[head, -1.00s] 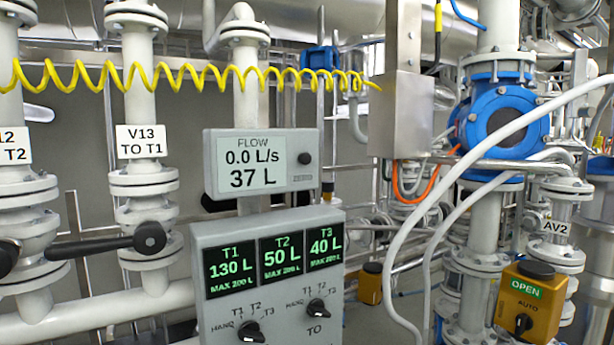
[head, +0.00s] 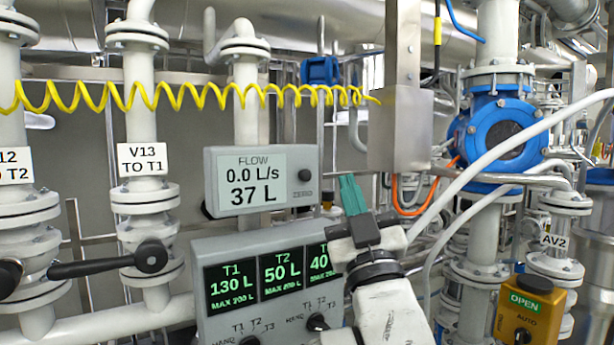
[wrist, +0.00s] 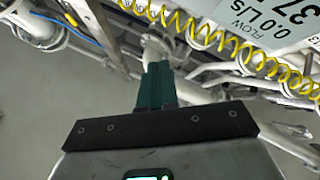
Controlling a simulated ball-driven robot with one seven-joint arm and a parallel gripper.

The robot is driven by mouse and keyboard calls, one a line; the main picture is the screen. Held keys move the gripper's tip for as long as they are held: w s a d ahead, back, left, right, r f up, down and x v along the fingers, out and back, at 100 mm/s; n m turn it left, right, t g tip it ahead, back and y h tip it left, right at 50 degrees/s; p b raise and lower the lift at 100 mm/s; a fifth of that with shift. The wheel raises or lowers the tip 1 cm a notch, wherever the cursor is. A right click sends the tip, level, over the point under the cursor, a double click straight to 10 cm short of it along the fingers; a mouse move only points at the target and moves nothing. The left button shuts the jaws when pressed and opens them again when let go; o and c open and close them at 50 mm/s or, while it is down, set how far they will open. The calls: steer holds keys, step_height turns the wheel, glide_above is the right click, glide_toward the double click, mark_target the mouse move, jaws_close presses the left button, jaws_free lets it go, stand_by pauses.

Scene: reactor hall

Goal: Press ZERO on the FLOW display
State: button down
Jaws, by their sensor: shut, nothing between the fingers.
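The FLOW display (head: 228,192) is a grey box on a pipe in the head view, reading 0.0 L/s and 37 L. Its round dark ZERO button (head: 305,175) sits on the right side of its face, above the ZERO label. My gripper (head: 349,180) has green fingers pointing up, shut and empty. In the picture it is just right of the display and apart from the button. In the wrist view the gripper (wrist: 157,66) shows shut, and part of the FLOW display (wrist: 258,22) appears upside down at top right. The button is not visible there.
Below the display is a tank panel (head: 215,322) with T1, T2 and T3 readouts and selector knobs; my arm covers its right part. A yellow coiled hose (head: 200,97) crosses above the display. A grey metal box (head: 400,130) hangs right of my gripper, near white hoses (head: 470,172).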

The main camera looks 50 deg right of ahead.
mark_target(305, 175)
steer(key=shift+w+d+b, duration=0.4)
steer(key=shift+w, duration=1)
steer(key=shift+w+d+b, duration=0.35)
steer(key=shift+w+d, duration=0.1)
steer(key=shift+w, duration=1)
steer(key=shift+w+d+b, duration=0.4)
steer(key=shift+w, duration=1)
steer(key=shift+f, duration=0.1)
steer(key=shift+w+d, duration=0.1)
steer(key=shift+w, duration=0.3)
steer(key=shift+w+d+b, duration=0.15)
steer(key=shift+w+b, duration=0.3)
steer(key=shift+s+a, duration=0.25)
steer(key=shift+s, duration=0.6)
steer(key=shift+s+p, duration=0.1)
steer(key=shift+p, duration=0.2)
